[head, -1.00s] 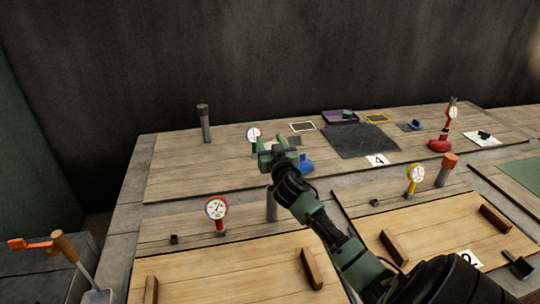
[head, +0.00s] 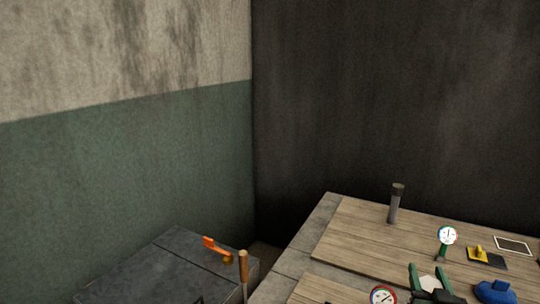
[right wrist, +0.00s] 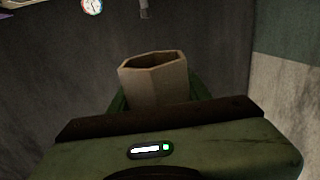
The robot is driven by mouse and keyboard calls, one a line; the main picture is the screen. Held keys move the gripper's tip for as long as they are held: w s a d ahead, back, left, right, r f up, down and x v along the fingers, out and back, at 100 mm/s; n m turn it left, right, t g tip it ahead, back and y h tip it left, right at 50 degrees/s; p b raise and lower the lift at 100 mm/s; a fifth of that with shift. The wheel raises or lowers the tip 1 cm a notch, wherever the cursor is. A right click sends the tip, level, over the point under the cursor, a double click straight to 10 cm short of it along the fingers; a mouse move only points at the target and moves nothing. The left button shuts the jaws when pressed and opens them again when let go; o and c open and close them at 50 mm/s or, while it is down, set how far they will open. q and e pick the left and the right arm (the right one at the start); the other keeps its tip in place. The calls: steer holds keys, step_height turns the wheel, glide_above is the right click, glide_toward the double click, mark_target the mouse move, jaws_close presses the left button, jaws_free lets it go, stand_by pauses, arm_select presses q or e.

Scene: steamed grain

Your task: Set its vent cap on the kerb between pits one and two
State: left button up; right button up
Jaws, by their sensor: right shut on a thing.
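My right gripper (head: 430,280) is at the bottom edge of the head view, above the boards. Its green fingers are shut on a pale hexagonal cap (right wrist: 155,82). In the right wrist view the cap is hollow, with its open end facing up in the picture. The fingers are mostly hidden behind the cap and the gripper body. The kerb between pits one and two is outside the head view. My left gripper is not in view.
A green-stemmed gauge (head: 447,236), a yellow-handled piece (head: 480,253) and a blue object (head: 494,291) are nearby. A red gauge (head: 383,296) is at the bottom. An orange lever (head: 213,246) is left.

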steer(key=s+a+n+y, duration=0.2)
steer(key=s+a+y, duration=0.1)
steer(key=s+a, duration=0.5)
steer(key=s+a+n+y, duration=0.1)
steer(key=s+a+y, duration=0.1)
steer(key=s+a, duration=0.65)
steer(key=s+a+f, duration=0.2)
steer(key=s, duration=0.3)
steer(key=shift+a+t, duration=0.25)
steer(key=shift+t, duration=0.05)
steer(key=w+a+r+n+g+y, duration=0.2)
steer(key=w+a+n+g+y, duration=0.1)
steer(key=a+n+g+y, duration=0.4)
steer(key=w+a+r+n+g+y, duration=0.3)
steer(key=w+a+n+g+y, duration=0.1)
steer(key=a+n+g+y, duration=0.3)
steer(key=shift+n+g+y, duration=1.4)
steer(key=shift+n+y, duration=0.3)
steer(key=shift+y, duration=0.3)
